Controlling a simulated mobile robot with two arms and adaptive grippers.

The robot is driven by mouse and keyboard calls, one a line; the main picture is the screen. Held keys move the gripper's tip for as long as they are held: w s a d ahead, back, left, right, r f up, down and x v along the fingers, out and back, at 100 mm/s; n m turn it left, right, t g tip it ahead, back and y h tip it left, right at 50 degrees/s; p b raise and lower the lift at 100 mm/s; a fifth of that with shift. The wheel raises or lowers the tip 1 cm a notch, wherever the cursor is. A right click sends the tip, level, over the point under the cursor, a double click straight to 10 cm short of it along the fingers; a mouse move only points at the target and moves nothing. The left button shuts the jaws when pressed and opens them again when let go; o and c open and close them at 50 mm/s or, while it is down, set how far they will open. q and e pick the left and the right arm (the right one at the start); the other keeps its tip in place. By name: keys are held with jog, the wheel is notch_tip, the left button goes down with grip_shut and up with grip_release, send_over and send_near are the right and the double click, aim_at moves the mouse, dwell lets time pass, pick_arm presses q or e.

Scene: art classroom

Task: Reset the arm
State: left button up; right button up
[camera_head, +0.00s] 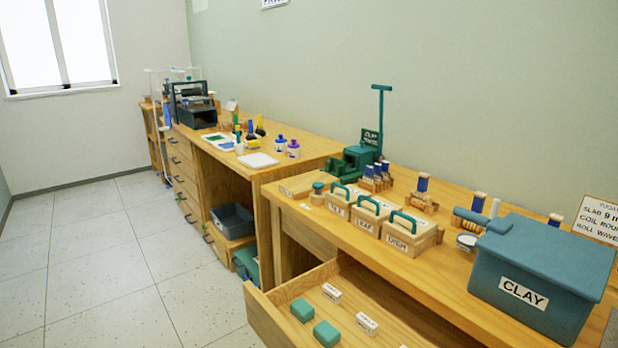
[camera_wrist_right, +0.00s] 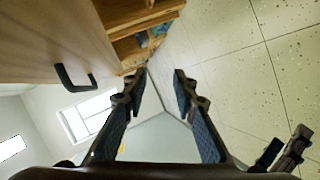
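The task names no object besides the arm. My right gripper (camera_wrist_right: 158,82) shows in the right wrist view with its two dark fingers spread apart and nothing between them. Dark finger-like parts (camera_wrist_right: 290,150) show at the lower right edge of that view; they look like part of my left gripper, but too little is visible to tell its state. Neither gripper shows in the head view.
An open wooden drawer (camera_head: 262,307) juts out below the worktable, holding teal blocks (camera_head: 302,310). A teal clay bin (camera_head: 540,270) and labelled boxes (camera_head: 408,236) stand on top. A drawer handle (camera_wrist_right: 72,80) is left of my right gripper. Floor (camera_head: 90,255) at left is clear.

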jog(key=s+d+f+m+g+h+p, duration=0.1)
jog(key=s+d+f+m+g+p, duration=0.3)
jog(key=f, duration=0.5)
jog(key=s+d+f+m+g+h+p, duration=0.1)
jog(key=s+d+f+m+g+p, duration=0.15)
jog(key=s+d+f, duration=0.6)
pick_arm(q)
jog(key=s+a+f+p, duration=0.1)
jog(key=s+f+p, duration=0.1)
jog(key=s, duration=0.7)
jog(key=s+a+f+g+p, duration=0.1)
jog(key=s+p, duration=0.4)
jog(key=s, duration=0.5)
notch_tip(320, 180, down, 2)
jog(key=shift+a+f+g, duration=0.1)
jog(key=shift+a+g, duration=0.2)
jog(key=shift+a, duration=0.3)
pick_arm(e)
jog(key=s+d+f+m+g+h, duration=0.1)
jog(key=s+d+f+m+g, duration=0.2)
jog(key=s, duration=0.5)
jog(key=s+d+f+m+g+h, duration=0.1)
jog(key=s+d+f+m+g, duration=0.2)
jog(key=s+d+f+m, duration=0.2)
jog(key=s+d, duration=0.2)
jog(key=s, duration=0.2)
jog(key=shift+d+f, duration=0.2)
jog(key=shift+d, duration=0.15)
